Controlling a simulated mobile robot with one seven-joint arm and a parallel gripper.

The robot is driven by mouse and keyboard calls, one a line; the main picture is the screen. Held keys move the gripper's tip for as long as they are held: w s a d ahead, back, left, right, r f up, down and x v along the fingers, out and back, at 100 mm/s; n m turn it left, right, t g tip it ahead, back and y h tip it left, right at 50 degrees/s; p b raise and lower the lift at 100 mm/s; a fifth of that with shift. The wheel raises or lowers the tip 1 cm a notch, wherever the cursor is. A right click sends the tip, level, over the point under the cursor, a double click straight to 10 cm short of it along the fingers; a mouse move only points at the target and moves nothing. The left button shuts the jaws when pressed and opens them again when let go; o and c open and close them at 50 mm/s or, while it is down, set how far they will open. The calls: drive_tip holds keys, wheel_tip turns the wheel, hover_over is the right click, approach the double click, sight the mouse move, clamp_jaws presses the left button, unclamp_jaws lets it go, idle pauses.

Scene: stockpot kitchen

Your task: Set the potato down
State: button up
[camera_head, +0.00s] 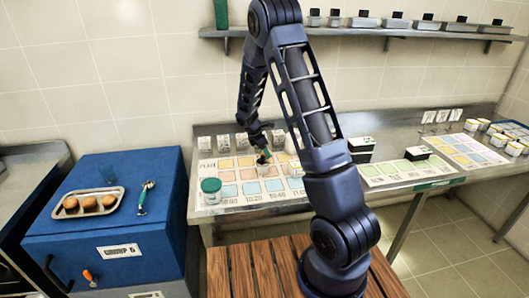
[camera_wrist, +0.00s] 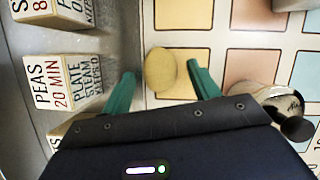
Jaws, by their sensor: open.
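The potato (camera_wrist: 160,70) is a smooth, yellow-tan oval in the wrist view. I cannot tell whether the potato's underside fully touches the chart. In the head view my gripper (camera_head: 264,152) is low over the back part of the chart, and I cannot make out the potato there.
A jar with a dark lid (camera_wrist: 283,105) stands close to the right finger. Printed cards, one reading PEAS (camera_wrist: 55,82), stand on the left. In the head view a green-lidded tub (camera_head: 211,190) stands at the chart's front left, and a blue cabinet (camera_head: 115,230) bears a tray (camera_head: 88,214).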

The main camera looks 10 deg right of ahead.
drive_tip(key=w+v, duration=0.1)
drive_tip(key=v, duration=1)
drive_tip(key=s+d+r+m+y, duration=0.1)
drive_tip(key=s+d+r+m, duration=0.4)
drive_tip(key=s+r, duration=0.45)
drive_tip(key=s+d+r+m+t+y, duration=0.1)
drive_tip(key=s+d+r+m, duration=0.2)
drive_tip(key=s+r+m, duration=0.45)
drive_tip(key=s+d+r+m+t+y, duration=0.15)
drive_tip(key=s+d+r, duration=0.25)
drive_tip(key=s, duration=0.6)
drive_tip(key=s+m+t, duration=0.1)
drive_tip(key=s+m, duration=0.5)
drive_tip(key=s, duration=0.5)
drive_tip(key=shift+s+d+r+y, duration=0.2)
drive_tip(key=shift+s+r+y, duration=0.2)
drive_tip(key=shift+r+y, duration=0.05)
